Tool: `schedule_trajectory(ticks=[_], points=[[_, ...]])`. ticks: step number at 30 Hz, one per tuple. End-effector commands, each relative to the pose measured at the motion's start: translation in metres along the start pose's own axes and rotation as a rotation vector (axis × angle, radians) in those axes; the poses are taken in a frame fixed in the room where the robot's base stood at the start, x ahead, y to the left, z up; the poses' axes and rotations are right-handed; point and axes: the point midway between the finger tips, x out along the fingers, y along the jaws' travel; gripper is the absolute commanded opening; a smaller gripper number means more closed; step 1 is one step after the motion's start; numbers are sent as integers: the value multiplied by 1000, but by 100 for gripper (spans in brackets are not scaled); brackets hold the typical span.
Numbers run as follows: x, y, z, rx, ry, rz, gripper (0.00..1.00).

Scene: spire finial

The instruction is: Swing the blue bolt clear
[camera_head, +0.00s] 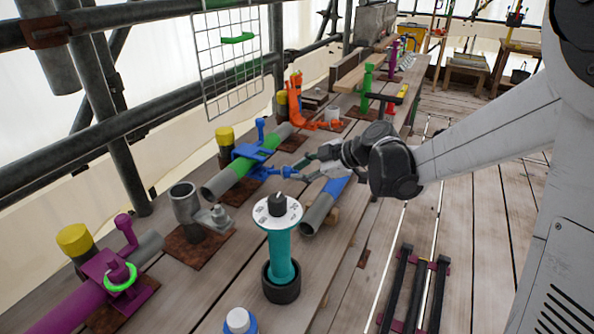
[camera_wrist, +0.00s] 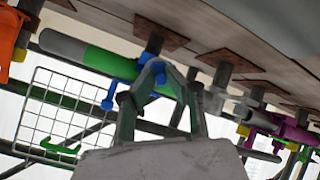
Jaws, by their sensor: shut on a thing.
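The blue coupler (camera_head: 248,152) sits around a grey tube with a green band (camera_head: 232,174) on the bench. A blue upright piece with a knob (camera_head: 260,128) stands on its far side, and shows hanging downward in the inverted wrist view (camera_wrist: 108,98). My gripper (camera_head: 291,172) reaches in from the right at the coupler's near side. In the wrist view its fingers (camera_wrist: 155,68) are shut on a blue part, apparently the blue bolt (camera_wrist: 161,79). The fingers hide much of the bolt, so its exact angle cannot be told.
A teal post with a white disc (camera_head: 278,235) stands in a dark cup nearby. A grey tube with a blue band (camera_head: 320,208) lies below my gripper. A magenta coupler (camera_head: 112,272) and orange coupler (camera_head: 300,110) flank the blue one. A wire grid (camera_head: 232,60) hangs behind.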

Motion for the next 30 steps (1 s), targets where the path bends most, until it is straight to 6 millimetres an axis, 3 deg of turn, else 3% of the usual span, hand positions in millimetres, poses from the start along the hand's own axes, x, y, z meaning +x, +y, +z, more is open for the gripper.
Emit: schedule_trajectory(ticks=[15,16,20,30], points=[[0,-3,3,0,-3,-4,0],[0,-3,3,0,-2,-4,14],[0,-2,3,0,-2,-3,30],[-4,-2,3,1,-2,-1,30]])
